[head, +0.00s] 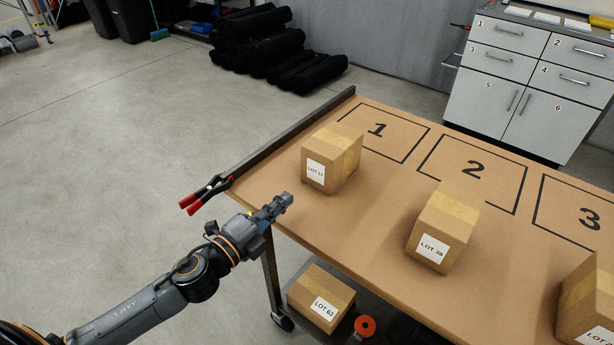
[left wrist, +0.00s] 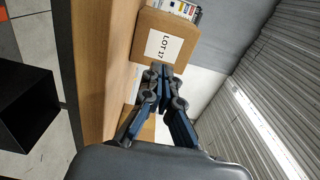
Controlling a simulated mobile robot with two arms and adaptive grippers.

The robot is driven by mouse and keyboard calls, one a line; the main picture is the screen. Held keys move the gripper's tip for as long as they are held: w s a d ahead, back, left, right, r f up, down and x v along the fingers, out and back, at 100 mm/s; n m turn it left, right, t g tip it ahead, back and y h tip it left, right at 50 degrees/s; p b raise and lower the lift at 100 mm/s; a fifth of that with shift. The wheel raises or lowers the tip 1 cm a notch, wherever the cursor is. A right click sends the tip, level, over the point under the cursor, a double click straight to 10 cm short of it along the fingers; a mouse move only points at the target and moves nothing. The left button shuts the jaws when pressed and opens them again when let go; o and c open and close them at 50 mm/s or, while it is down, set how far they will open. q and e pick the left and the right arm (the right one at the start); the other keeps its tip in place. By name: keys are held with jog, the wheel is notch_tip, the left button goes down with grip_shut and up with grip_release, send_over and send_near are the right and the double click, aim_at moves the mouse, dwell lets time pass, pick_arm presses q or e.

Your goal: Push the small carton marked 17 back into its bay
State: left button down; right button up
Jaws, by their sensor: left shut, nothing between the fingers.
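The small carton (head: 345,150) marked LOT 17 stands upright on the brown table, in front of the outlined bay 1 (head: 377,130) and overlapping its near left part. Its white label faces the near side. It also shows in the left wrist view (left wrist: 178,42), with LOT 17 readable beyond my fingertips. My left gripper (head: 286,199) is shut and empty, near the table's left edge, in front of the carton and to its left. A gap shows between them in the head view. In the left wrist view the gripper (left wrist: 160,68) overlaps the carton's lower edge. My right gripper is in neither view.
A LOT 38 carton (head: 444,225) stands before bay 2 (head: 474,168); another carton (head: 588,297) stands before bay 3 (head: 583,213). A dark rail (head: 295,135) runs along the table's left edge, with red-handled clamps (head: 207,194) on it. A LOT 63 carton (head: 320,297) sits below the table.

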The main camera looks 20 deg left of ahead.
pick_arm(q)
jog(key=p, duration=0.1)
send_near(315, 174)
jog(key=x, duration=0.2)
jog(key=shift+w+d+r, duration=0.15)
jog(key=shift+w+r, duration=0.15)
jog(key=x, duration=0.3)
jog(key=shift+w+d+f+p, duration=0.1)
jog(key=shift+w+d+p, duration=0.05)
jog(key=shift+p, duration=0.25)
jog(key=shift+w+d+f, duration=0.1)
jog(key=shift+w+d, duration=0.1)
jog(key=shift+w, duration=0.3)
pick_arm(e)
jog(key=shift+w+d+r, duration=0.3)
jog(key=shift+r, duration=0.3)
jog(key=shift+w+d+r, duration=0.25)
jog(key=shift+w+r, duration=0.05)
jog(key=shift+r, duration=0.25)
pick_arm(q)
jog(key=shift+w, duration=0.1)
